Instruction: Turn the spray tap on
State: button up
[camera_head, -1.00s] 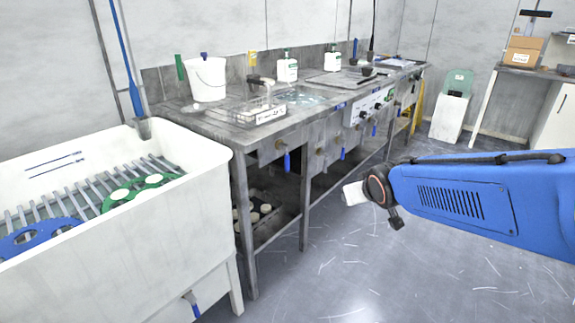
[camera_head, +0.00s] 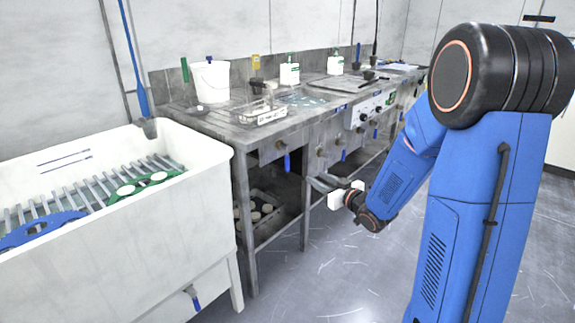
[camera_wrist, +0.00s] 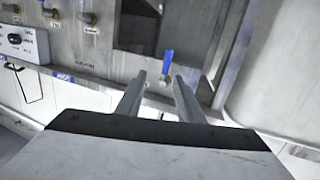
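Several small brass taps sit along the steel bench's front panel, one at the left (camera_head: 279,145). A blue lever (camera_head: 286,162) hangs below the panel and another blue lever (camera_head: 343,155) hangs further right. I cannot read which tap is the spray tap. My gripper (camera_head: 318,182) is in front of the bench, below panel height, clear of the taps. In the wrist view its two fingers (camera_wrist: 160,78) are apart with nothing between them. A blue lever with a brass end (camera_wrist: 168,60) shows just beyond the fingertips. Brass taps with small labels (camera_wrist: 88,18) are at upper left.
The steel bench (camera_head: 215,128) carries a white bucket (camera_head: 210,82), a wire basket (camera_head: 262,112) and bottles (camera_head: 290,74). A white trough (camera_head: 190,215) stands at the left, with its own blue-handled tap (camera_head: 194,300). The floor (camera_head: 310,285) before the bench is clear.

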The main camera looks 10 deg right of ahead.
aim_at(287, 162)
jog(key=shift+t+y, duration=0.3)
jog(key=shift+y, duration=0.5)
jog(key=x, duration=1.7)
jog(key=shift+w+a+f, duration=0.1)
jog(key=shift+a+f, duration=0.25)
jog(key=shift+a, duration=0.15)
grip_shut()
